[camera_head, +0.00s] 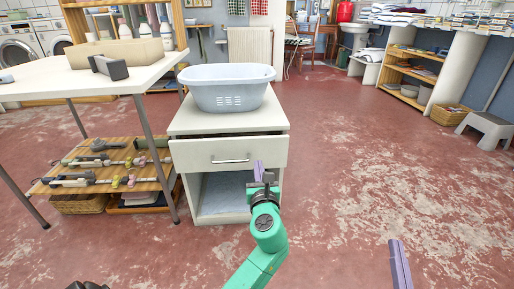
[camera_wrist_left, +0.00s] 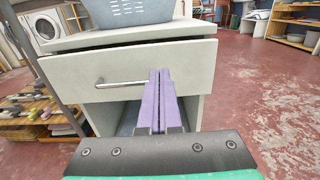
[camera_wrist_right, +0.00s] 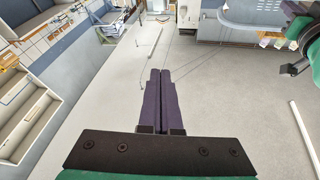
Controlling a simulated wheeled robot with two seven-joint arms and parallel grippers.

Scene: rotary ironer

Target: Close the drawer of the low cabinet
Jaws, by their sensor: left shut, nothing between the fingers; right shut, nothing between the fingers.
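The low cabinet (camera_head: 276,196) is white, with an open lower compartment. Its drawer (camera_head: 191,156) stands partly out, with a dark gap above its front panel. The drawer also shows in the left wrist view (camera_wrist_left: 190,68), with a metal bar handle (camera_wrist_left: 115,83). My left gripper (camera_head: 259,168) is shut and empty, its purple fingers pointing at the right part of the drawer front, right of the handle. I cannot tell whether the fingertips touch the panel. My right gripper (camera_head: 398,262) is shut and empty, low at the right, away from the cabinet; its fingers show in its wrist view (camera_wrist_right: 160,75).
A grey-blue laundry basket (camera_head: 228,88) sits on the cabinet top. A white table (camera_head: 60,84) stands close at the left, with a low wooden shelf (camera_head: 100,172) of tools beneath. The red floor (camera_head: 370,170) to the right is clear. A grey stool (camera_head: 487,128) stands at far right.

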